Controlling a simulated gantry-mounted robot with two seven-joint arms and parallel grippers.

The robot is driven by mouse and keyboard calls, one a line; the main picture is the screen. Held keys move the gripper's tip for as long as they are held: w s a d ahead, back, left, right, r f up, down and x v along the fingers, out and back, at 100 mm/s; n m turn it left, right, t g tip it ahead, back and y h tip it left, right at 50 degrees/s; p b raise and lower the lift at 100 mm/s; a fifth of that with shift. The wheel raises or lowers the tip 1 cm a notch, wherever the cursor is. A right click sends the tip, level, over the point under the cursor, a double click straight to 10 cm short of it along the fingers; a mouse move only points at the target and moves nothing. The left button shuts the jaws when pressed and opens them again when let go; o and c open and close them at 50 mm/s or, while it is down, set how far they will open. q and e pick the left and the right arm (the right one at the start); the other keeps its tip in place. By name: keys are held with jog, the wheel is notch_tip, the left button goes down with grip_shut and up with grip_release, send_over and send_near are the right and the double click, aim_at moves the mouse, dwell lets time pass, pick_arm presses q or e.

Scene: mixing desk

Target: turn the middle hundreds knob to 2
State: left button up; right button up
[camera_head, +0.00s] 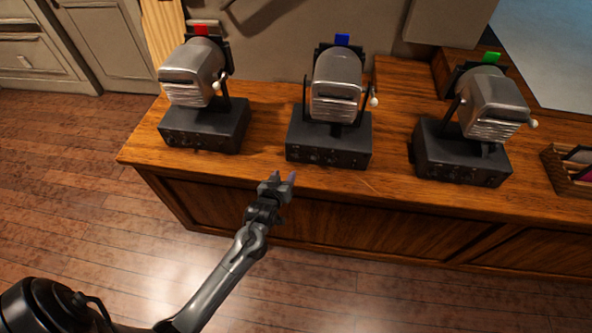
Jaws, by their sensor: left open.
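Three grey lamp-like machines stand on dark boxes with small knobs along their front faces. The middle box (328,143) carries the machine with the blue tag (342,40). Its knobs (318,155) are a low row on the front face, too small for me to tell which is the hundreds knob or what it reads. My left gripper (283,178) is open and empty, in front of the counter edge, below and left of the middle box and apart from it. My right gripper is out of view.
The red-tagged machine's box (205,127) is at the left and the green-tagged machine's box (460,155) at the right. A wooden rack (568,175) sits at the right edge. Bare wooden counter (262,130) shows between the boxes.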

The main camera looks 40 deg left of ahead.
aim_at(295, 158)
pick_arm(q)
jog(key=b+x, duration=0.2)
jog(key=x, duration=0.9)
jog(key=shift+w+r, duration=0.1)
jog(key=shift+w, duration=0.05)
jog(key=shift+d, duration=0.1)
grip_shut()
